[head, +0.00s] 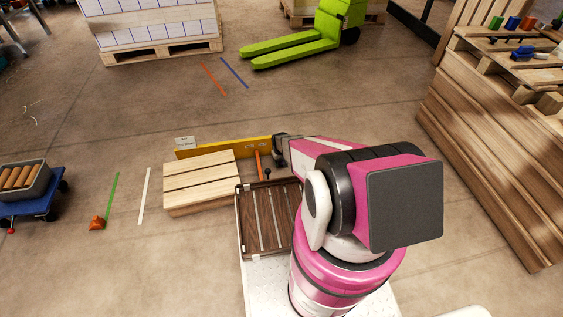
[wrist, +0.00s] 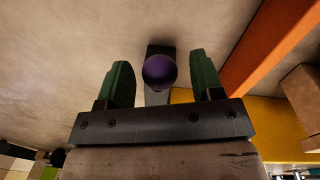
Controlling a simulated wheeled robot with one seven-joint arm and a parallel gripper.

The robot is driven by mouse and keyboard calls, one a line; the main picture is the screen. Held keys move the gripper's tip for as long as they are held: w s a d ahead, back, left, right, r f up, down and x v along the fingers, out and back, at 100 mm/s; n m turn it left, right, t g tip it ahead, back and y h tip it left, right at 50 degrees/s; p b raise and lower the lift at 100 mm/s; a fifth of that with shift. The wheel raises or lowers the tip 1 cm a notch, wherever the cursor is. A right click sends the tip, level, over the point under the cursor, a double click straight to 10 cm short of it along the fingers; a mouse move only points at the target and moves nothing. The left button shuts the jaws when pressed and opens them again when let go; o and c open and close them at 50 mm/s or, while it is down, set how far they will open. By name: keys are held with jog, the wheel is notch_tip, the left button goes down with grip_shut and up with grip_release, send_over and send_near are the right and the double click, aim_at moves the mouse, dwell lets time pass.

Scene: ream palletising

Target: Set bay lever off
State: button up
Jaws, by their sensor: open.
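The bay lever's round dark purple knob (wrist: 159,72) shows in the wrist view, on a dark grey bar or plate. My gripper (wrist: 162,63) is open, with one green finger on each side of the knob and a visible gap on both sides. I cannot tell how deep the knob sits between the fingers. In the head view, my gripper (head: 279,150) is beside the yellow beam (head: 222,148), and a small dark knob (head: 267,173) shows below it. The lever's setting cannot be read.
An orange bar (head: 258,164) stands close by; it also crosses the wrist view's right side (wrist: 272,60). A wooden pallet (head: 197,180) lies left of my arm, and a dark slatted tray (head: 268,225) is in front. Stacked pallets (head: 485,150) stand right.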

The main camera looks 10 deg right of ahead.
grip_shut()
jog(key=shift+w+r+g, duration=1)
jog(key=shift+w+g, duration=0.15)
jog(key=shift+g, duration=0.15)
jog(key=w+r+g, duration=0.1)
jog(key=w+g, duration=0.1)
jog(key=g, duration=0.1)
jog(key=shift+w+r, duration=0.3)
jog(key=shift+r, duration=0.1)
jog(key=shift+w+r+g, duration=0.15)
jog(key=shift+r+g, duration=0.05)
jog(key=shift+g, duration=0.1)
jog(key=shift+w+r, duration=0.15)
jog(key=shift+w, duration=0.55)
jog(key=shift+w+r, duration=0.15)
jog(key=shift+w, duration=1.95)
jog(key=shift+d, duration=0.1)
